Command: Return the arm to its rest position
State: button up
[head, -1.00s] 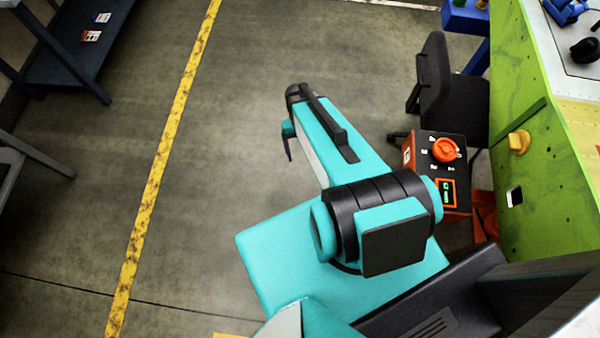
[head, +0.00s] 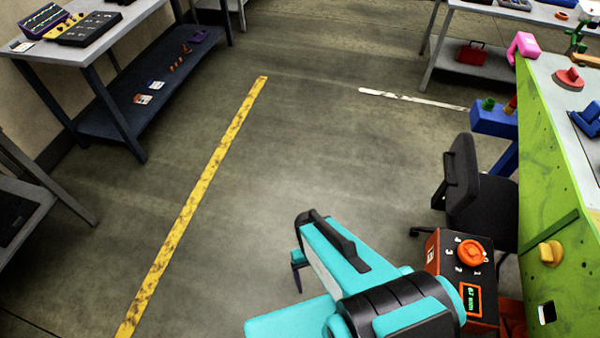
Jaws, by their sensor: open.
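My teal and black arm (head: 345,255) shows at the bottom middle of the head view, folded above the floor near my body. My gripper (head: 298,278) shows only in small part, as dark fingers at the left side of the arm's far end. It is open, and nothing shows between its fingers. The rest of it is hidden behind the arm link.
An orange and black control box (head: 462,278) with a dial stands close right of my arm. Behind it are a black chair (head: 480,195) and a green panel (head: 550,160). Shelved tables (head: 95,95) stand at the left. The floor by the yellow line (head: 195,205) is clear.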

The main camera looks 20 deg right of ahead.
jog(key=f+b, duration=0.4)
jog(key=f, duration=0.1)
jog(key=shift+s+b, duration=0.2)
jog(key=shift+b, duration=0.2)
jog(key=shift+r, duration=0.1)
jog(key=shift+c, duration=0.2)
